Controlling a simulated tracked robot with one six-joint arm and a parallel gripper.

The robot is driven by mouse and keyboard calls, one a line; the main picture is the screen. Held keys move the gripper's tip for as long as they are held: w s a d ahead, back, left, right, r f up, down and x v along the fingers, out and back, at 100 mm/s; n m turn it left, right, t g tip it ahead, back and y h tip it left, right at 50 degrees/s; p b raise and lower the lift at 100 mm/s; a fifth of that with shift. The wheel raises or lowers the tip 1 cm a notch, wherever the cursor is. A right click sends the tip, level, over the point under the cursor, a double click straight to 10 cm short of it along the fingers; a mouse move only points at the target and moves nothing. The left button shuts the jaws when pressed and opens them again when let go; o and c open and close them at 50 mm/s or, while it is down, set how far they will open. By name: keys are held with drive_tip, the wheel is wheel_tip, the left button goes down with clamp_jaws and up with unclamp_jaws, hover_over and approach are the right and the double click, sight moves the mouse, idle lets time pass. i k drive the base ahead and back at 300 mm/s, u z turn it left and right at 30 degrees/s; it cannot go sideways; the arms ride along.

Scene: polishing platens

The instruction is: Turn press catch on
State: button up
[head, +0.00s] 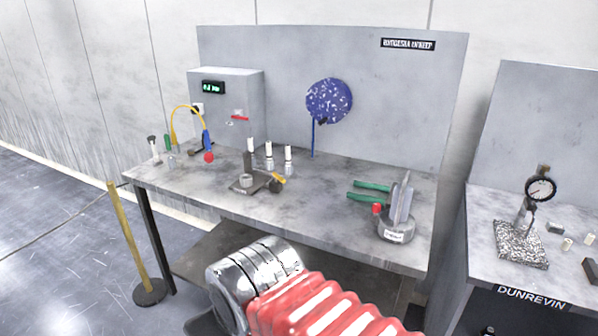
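I cannot tell for sure which part is the press catch. A small dark fixture (250,183) with a yellow-ended lever (278,178) stands at the middle of the grey bench. A red lever (240,118) lies nearly level on the front of the grey control box (226,95), whose display is lit green. A round grey device (397,230) with an upright plate, a red knob (377,208) and a white label sits at the bench's right end. My arm, with red bellows and a metal joint, shows at the bottom, short of the bench. My gripper is not in view.
The grey bench (330,220) has a clear front middle. Green-handled pliers (370,190) lie at right; white-topped pieces (268,155) stand behind the fixture. A yellow post (131,235) stands at left. A second bench (565,275) with a dial gauge (540,189) is at right.

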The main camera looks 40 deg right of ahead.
sight(277, 177)
drive_tip(key=z, duration=0.4)
drive_tip(key=i, duration=0.5)
drive_tip(key=z, duration=0.6)
drive_tip(key=i, duration=0.7)
drive_tip(key=u, duration=0.7)
drive_tip(key=k, duration=0.7)
drive_tip(key=u, duration=0.15)
